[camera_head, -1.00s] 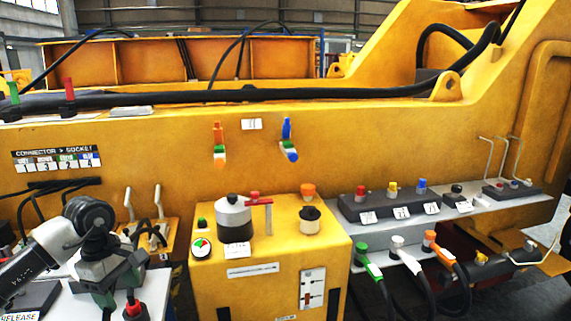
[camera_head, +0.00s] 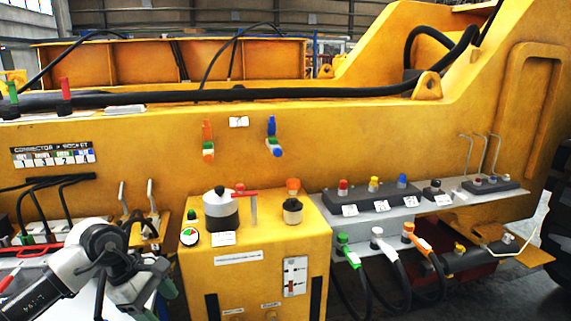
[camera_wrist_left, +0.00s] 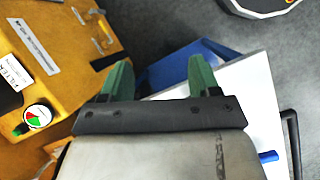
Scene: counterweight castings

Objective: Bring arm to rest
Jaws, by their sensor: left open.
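My left arm (camera_head: 60,280) comes in from the lower left in the head view, bent at a dark-capped joint. My left gripper (camera_head: 158,292) is over the area left of the yellow cabinet, partly cut by the lower frame edge. In the left wrist view its two green fingers (camera_wrist_left: 160,76) stand apart with nothing between them. Grey floor, a blue edge and the corner of a white surface show beyond the fingers. My right arm and gripper are not in view.
A yellow cabinet (camera_head: 257,265) with a pot, gauge (camera_head: 190,237) and switches stands close right of the gripper. Two upright levers (camera_head: 151,195) rise behind it. A white surface (camera_wrist_left: 246,98) and a blue bin-like object (camera_wrist_left: 190,62) lie beside the fingers. Cables hang at the right.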

